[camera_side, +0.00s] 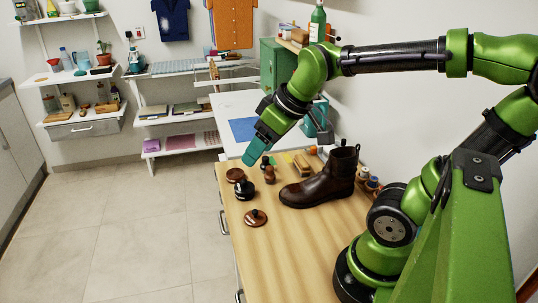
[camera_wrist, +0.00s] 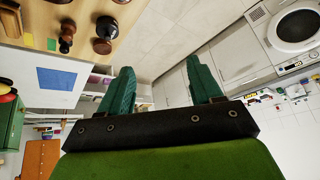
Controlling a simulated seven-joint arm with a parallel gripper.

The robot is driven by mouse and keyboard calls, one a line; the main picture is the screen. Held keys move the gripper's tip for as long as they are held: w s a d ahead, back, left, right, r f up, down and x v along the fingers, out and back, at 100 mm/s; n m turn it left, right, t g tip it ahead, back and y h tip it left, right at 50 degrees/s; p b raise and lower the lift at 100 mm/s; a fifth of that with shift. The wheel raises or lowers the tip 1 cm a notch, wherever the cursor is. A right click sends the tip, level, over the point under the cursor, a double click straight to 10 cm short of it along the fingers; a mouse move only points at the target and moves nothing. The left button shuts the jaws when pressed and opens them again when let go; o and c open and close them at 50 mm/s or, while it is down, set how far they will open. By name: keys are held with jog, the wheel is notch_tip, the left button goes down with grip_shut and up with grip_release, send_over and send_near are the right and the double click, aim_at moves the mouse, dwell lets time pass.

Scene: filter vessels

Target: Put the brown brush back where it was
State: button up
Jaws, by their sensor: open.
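My gripper (camera_side: 256,149) has teal fingers and hangs over the far end of the wooden worktop. In the wrist view my gripper (camera_wrist: 160,70) is open, with nothing between the fingers. Several small brush-like items stand on the worktop below it. A brown upright one (camera_side: 270,175) stands near the boot; it also shows in the wrist view (camera_wrist: 67,37). A round brown piece with a dark knob (camera_side: 256,217) lies nearer the front. A black knobbed one (camera_side: 244,189) and a flat brown round one (camera_side: 235,175) are at the left. I cannot tell which is the brown brush.
A dark brown boot (camera_side: 322,182) stands on the wooden worktop (camera_side: 290,255), with small jars (camera_side: 367,180) behind it. A wooden block-like brush (camera_side: 302,165) lies beyond the boot. A white table with a blue sheet (camera_side: 243,129) adjoins. The worktop's front is clear.

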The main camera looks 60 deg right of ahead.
jog(key=s+a+m, duration=0.1)
jog(key=s+m, duration=0.1)
jog(key=s+a+m+t+y, duration=0.1)
jog(key=a+m, duration=0.1)
jog(key=shift+s+a+f, duration=0.1)
jog(key=shift+s, duration=0.3)
